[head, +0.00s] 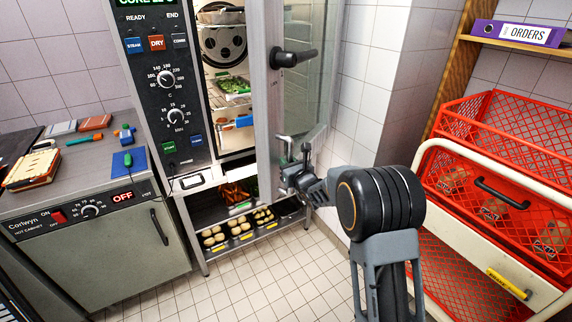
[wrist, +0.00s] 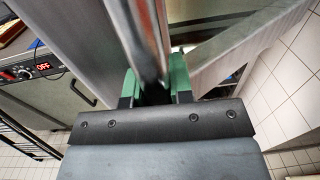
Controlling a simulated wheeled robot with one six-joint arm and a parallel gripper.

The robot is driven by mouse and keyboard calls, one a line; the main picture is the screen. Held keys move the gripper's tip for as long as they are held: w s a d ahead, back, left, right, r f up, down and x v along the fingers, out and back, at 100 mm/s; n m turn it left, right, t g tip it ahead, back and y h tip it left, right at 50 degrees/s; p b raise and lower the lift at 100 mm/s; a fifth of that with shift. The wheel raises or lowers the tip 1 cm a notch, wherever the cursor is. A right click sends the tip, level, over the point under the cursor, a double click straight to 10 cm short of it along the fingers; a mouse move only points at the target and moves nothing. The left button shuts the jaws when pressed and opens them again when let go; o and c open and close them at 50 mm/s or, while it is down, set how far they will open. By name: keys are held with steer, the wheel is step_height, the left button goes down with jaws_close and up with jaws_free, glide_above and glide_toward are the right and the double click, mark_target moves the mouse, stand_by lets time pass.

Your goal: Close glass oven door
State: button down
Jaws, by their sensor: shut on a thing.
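The glass oven door (head: 268,112) stands open, swung out to the right of the oven opening, so the racks inside show. Its black handle (head: 292,57) is high on the near frame. My gripper (head: 296,158) is at the lower part of the door, well below the handle. In the wrist view the green fingertips of my gripper (wrist: 155,88) are shut on a shiny metal edge of the door (wrist: 147,40), which rises between them. The exact place of contact is partly hidden by the fingers.
The oven control panel (head: 158,80) is left of the opening. Inside, a tray of greens (head: 233,86) sits on a rack. Below are trays of rolls (head: 240,229). A hot cabinet (head: 105,245) stands left, red crates (head: 490,200) right. The floor (head: 270,290) between is clear.

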steer(key=c, duration=1.2)
jaws_free()
steer(key=shift+w+d+r, duration=0.25)
steer(key=shift+w+d, duration=0.1)
steer(key=shift+d, duration=0.15)
steer(key=shift+o, duration=0.9)
steer(key=shift+f, duration=0.1)
steer(key=shift+a, duration=0.1)
steer(key=shift+a+f, duration=0.1)
steer(key=shift+a, duration=0.1)
steer(key=shift+s, duration=0.1)
steer(key=b+v, duration=0.2)
steer(key=v, duration=1.1)
steer(key=shift+s+d, duration=0.2)
steer(key=shift+s, duration=0.1)
